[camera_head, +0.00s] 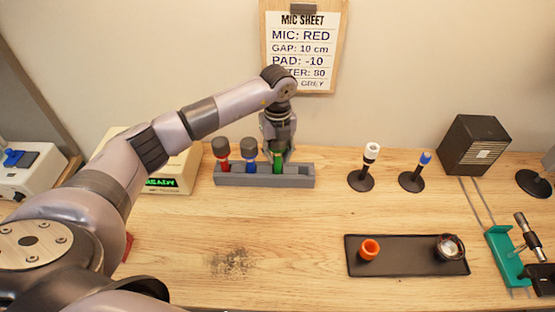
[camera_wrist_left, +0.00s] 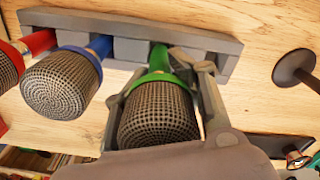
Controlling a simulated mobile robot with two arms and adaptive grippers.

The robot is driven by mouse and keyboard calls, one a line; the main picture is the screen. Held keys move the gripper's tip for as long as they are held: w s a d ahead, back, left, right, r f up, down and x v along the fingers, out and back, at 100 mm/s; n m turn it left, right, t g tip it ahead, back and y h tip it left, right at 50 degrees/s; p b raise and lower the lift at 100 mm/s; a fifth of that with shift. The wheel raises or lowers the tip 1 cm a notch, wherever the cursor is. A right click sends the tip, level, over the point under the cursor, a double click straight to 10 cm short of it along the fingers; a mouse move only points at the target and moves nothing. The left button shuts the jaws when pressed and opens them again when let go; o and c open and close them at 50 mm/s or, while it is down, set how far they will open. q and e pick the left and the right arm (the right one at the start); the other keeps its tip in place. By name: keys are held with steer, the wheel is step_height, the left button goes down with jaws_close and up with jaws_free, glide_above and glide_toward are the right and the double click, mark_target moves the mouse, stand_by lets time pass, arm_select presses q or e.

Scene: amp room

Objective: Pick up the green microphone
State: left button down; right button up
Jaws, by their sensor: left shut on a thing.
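The green microphone (camera_wrist_left: 158,108) stands in a grey rack (camera_head: 300,181), to the right of the blue one. Its green body also shows in the head view (camera_head: 277,160). My left gripper (camera_head: 279,140) comes down on it from above. In the left wrist view the gripper's fingers (camera_wrist_left: 165,105) lie on both sides of its grey mesh head and green ring, shut on it. Its lower end is in or at the rack slot; I cannot tell whether it has lifted. My right gripper is not in view.
Red (camera_head: 221,152) and blue (camera_head: 249,152) microphones stand close by in the rack. Two small stands (camera_head: 361,181) (camera_head: 411,181) are to the right. A black tray (camera_head: 405,268) holds an orange ring (camera_head: 369,250). A mic sheet (camera_head: 304,45) hangs behind.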

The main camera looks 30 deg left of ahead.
arm_select(q)
step_height(320, 180, up, 12)
steer(key=b, duration=0.3)
steer(key=shift+r, duration=0.25)
step_height(320, 180, up, 4)
steer(key=shift+r, duration=0.6)
